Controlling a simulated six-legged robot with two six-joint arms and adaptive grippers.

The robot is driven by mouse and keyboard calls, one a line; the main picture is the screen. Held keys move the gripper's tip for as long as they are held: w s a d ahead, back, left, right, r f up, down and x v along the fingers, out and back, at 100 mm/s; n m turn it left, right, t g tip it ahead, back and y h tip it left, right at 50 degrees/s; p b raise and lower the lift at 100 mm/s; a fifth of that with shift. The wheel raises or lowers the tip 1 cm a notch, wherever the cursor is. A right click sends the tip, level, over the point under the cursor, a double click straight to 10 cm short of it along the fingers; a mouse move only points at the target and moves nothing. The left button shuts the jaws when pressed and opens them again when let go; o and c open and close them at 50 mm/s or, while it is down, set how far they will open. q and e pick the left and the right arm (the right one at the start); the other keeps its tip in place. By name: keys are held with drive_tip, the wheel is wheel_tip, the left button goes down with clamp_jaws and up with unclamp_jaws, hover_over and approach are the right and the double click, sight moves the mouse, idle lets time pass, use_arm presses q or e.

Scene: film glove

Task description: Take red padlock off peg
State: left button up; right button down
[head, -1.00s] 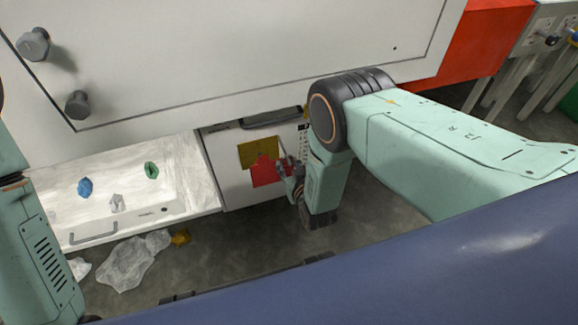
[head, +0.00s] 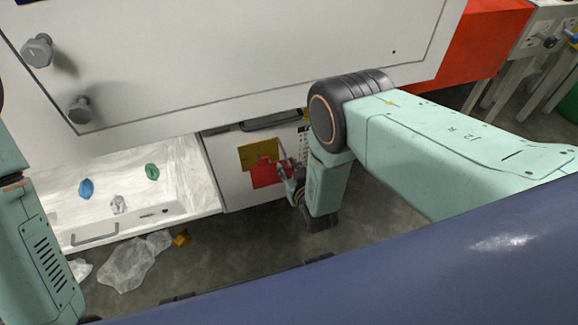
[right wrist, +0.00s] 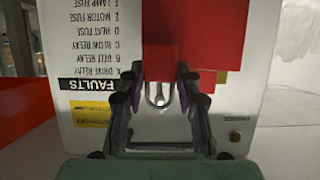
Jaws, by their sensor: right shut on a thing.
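The red padlock (right wrist: 160,62) shows in the right wrist view with its silver shackle (right wrist: 158,96) towards the bottom of the picture. My right gripper (right wrist: 158,78) is shut on it, one finger on each side. I cannot make out a peg at the shackle. In the head view my right gripper (head: 290,178) is low in front of the white front panel, beside a red patch (head: 268,173). The padlock is too small to tell apart there. My left arm shows at the left edge, but its gripper is out of view.
The white panel carries a yellow sheet (head: 256,155) and a fault list (right wrist: 88,45). An open white drawer (head: 190,208) at the left holds several small coloured items. Clear film (head: 135,262) and a small yellow thing (head: 181,238) lie on the floor. A large lid (head: 235,55) overhangs above.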

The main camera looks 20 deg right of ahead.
drive_tip(key=s+p, duration=0.3)
drive_tip(key=s, duration=0.4)
idle(1.0)
